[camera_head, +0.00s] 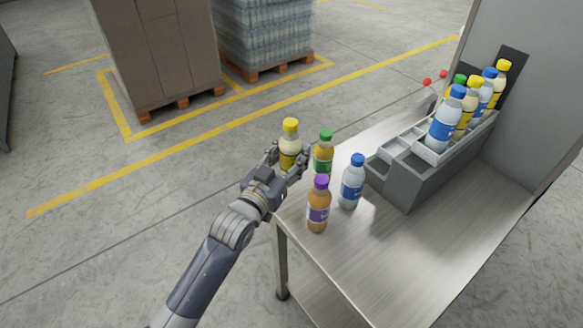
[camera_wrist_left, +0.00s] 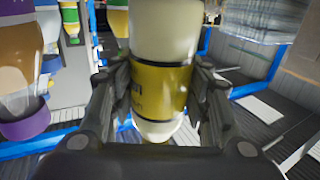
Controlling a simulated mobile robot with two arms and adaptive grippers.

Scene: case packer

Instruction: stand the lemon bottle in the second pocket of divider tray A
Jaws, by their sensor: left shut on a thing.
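The lemon bottle (camera_head: 290,143) has a yellow cap and pale yellow contents. My left gripper (camera_head: 287,160) is shut around it and holds it roughly upright at the table's left edge. In the left wrist view the bottle (camera_wrist_left: 160,88) fills the space between the fingers, its yellow label showing. The grey divider tray (camera_head: 402,186) is on the table to the right, apart from the gripper. Its nearer left pockets look empty; several bottles stand in its farther part. No letter on it is readable. My right gripper is not in view.
A green-capped bottle (camera_head: 323,153) stands close right of the held bottle. A purple-capped bottle (camera_head: 318,206) and a blue-capped bottle (camera_head: 352,183) stand nearer on the metal table (camera_head: 375,260). The table's front area is clear. A grey panel (camera_head: 535,95) rises behind the tray.

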